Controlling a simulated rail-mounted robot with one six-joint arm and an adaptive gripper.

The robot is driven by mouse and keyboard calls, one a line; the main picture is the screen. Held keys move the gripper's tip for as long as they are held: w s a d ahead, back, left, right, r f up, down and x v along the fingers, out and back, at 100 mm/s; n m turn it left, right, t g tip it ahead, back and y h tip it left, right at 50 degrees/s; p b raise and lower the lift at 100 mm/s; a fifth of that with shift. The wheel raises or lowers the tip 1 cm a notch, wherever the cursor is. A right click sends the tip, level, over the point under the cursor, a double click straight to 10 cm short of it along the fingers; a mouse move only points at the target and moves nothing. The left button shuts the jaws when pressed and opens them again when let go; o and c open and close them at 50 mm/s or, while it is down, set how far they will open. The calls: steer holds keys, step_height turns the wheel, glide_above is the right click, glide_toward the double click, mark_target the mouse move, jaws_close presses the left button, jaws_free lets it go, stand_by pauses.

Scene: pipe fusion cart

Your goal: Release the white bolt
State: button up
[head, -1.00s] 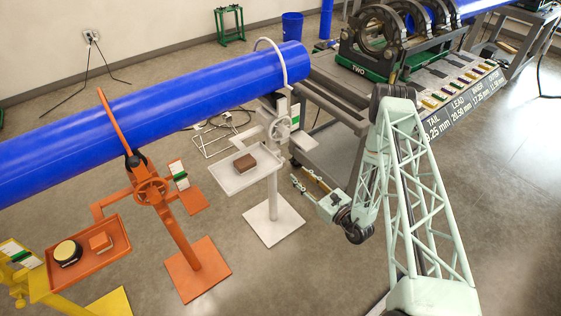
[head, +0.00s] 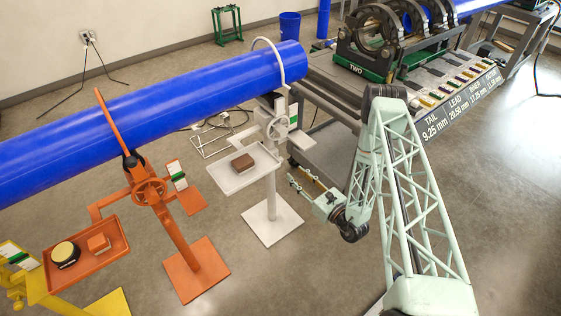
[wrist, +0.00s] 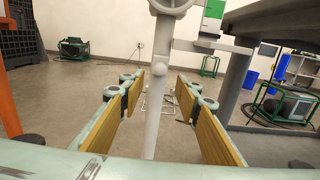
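The white stand (head: 271,190) holds the near end of the blue pipe. In the wrist view its white post (wrist: 155,115) rises between my fingers and beyond them.
A white tray (head: 228,182) with a brown block (head: 243,163) sits left of the post. The blue pipe (head: 150,120) runs overhead to the left. An orange stand (head: 172,233) is farther left. The fusion cart (head: 337,160) stands close behind my gripper.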

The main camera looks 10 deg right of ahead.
mark_target(282, 161)
steer(key=shift+b+x, duration=0.85)
steer(key=shift+x, duration=5.2)
